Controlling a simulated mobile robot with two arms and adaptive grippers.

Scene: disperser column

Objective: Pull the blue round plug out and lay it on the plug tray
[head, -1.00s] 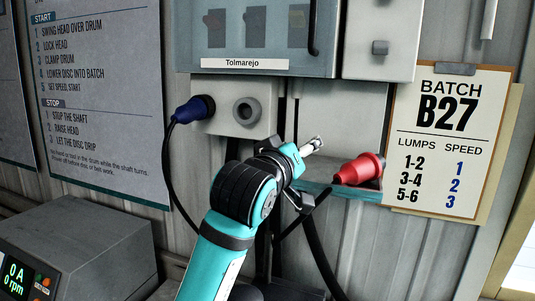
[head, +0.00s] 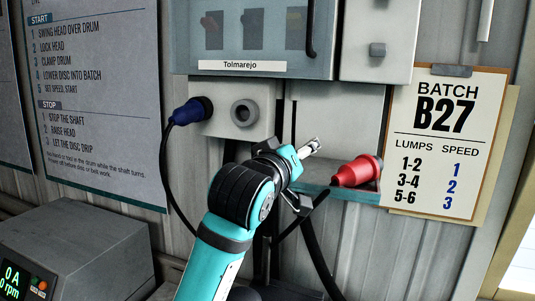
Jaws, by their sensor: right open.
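The blue round plug (head: 190,111) sits in the left socket of the grey socket box (head: 232,97), its dark cable hanging down from it. The plug tray (head: 352,193) is a teal-edged shelf on the wall to the right. A red plug (head: 359,171) lies on it, toward its right end. My right gripper (head: 312,171) is open and empty, in front of the tray's left part, left of the red plug and to the right of and below the blue plug. Its arm hides the tray's left end. My left gripper is not in view.
An empty round socket (head: 244,113) is right of the blue plug. A cabinet labelled Tolmarejo (head: 255,65) hangs above. A batch clipboard (head: 447,140) is at right. A grey box with a display (head: 75,245) stands at lower left. Dark cables hang below the tray.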

